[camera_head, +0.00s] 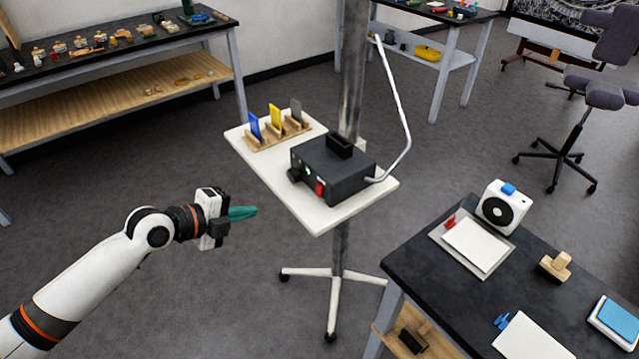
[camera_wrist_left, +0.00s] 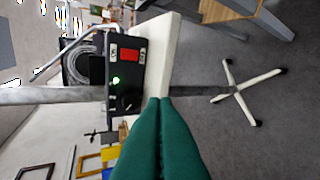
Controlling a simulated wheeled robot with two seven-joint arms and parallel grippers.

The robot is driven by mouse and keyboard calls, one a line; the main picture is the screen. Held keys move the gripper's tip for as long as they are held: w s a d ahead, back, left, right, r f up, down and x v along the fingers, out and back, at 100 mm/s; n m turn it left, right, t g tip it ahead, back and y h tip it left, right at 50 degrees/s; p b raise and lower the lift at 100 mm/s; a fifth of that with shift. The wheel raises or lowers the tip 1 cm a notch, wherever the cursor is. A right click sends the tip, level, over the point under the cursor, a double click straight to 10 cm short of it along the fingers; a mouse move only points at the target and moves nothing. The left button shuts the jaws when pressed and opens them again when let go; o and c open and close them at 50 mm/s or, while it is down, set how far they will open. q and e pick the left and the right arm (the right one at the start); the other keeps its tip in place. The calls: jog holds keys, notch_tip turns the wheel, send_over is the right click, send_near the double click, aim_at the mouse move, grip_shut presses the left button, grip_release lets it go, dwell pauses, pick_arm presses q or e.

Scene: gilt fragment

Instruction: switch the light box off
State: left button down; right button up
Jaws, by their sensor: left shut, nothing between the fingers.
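The light box (camera_head: 333,167) is a black box on a small white stand shelf (camera_head: 325,222). Its front has a red switch (camera_head: 320,188), a lit green lamp (camera_head: 308,171) and a black knob (camera_head: 294,175). In the left wrist view the box (camera_wrist_left: 120,62) appears turned sideways, with the red switch (camera_wrist_left: 130,56) and glowing green lamp (camera_wrist_left: 116,80). My left gripper (camera_head: 254,211) has green fingers, shut and empty, left of the shelf and apart from the box. Its closed fingers (camera_wrist_left: 158,103) fill the lower middle of the wrist view. My right gripper is not in view.
A dark table (camera_head: 420,260) stands at lower right. Floor around my left gripper is clear.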

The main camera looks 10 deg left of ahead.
pick_arm(q)
jog(key=d+r, duration=0.1)
jog(key=r+m+h, duration=0.1)
jog(key=d+r+m, duration=0.1)
jog(key=shift+s+d+r, duration=0.25)
jog(key=shift+s+d, duration=0.05)
jog(key=shift+s, duration=0.05)
jog(key=shift+w, duration=0.15)
jog(key=p, duration=0.5)
send_near(317, 194)
jog(key=x, duration=0.6)
jog(key=shift+w+d, duration=0.25)
jog(key=shift+w, duration=0.05)
